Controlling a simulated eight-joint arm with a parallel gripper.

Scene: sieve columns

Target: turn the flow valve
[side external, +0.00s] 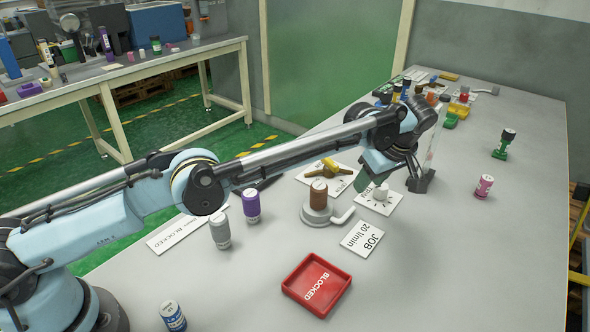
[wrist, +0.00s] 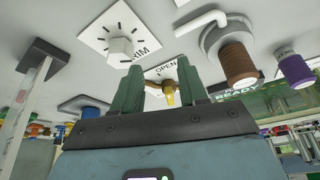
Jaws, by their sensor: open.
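A yellow-brown lever handle (side external: 329,167) sits on a white card at mid-table. In the wrist view the lever (wrist: 170,92) shows beyond my fingertips, by the word OPEN. A white knob (side external: 381,191) stands on a white card with dial marks. In the wrist view the knob (wrist: 121,50) is just left of my fingers, by letters reading RIM. I cannot tell which of the two is the flow valve. My gripper (side external: 363,184) is low beside the knob, its green fingers (wrist: 160,75) apart with nothing held between them.
A brown-topped column (side external: 319,192) stands in a grey base with a side spout, near a JOB 20 l/min card (side external: 362,239). A red BLOCKED tray (side external: 316,285) lies in front. Purple (side external: 251,204) and grey (side external: 220,231) columns stand left. The right table is mostly clear.

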